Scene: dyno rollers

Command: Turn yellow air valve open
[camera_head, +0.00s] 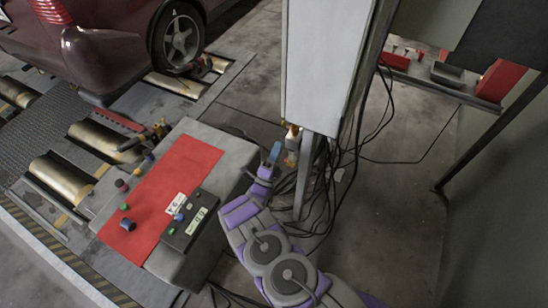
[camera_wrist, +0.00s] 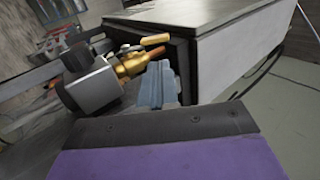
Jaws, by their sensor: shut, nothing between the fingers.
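The air valve shows in the wrist view as a brass body (camera_wrist: 131,65) on a dark and silver block (camera_wrist: 95,87). A yellow lever (camera_wrist: 155,39) sticks out to the right from its top. In the head view the valve assembly (camera_head: 292,141) is small, under the grey cabinet's lower edge, and its lever is hard to make out. My gripper (camera_head: 275,152) is just left of the assembly in the head view. In the wrist view its blue-grey fingers (camera_wrist: 157,80) are shut and empty, below and close to the lever. I cannot tell whether they touch the valve.
The grey cabinet (camera_head: 322,65) stands on a post beside the valve. A control console with a red panel (camera_head: 165,195) is left of my arm. Black cables (camera_head: 350,155) hang behind the post. A dark red car (camera_head: 110,40) is on rollers at the upper left.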

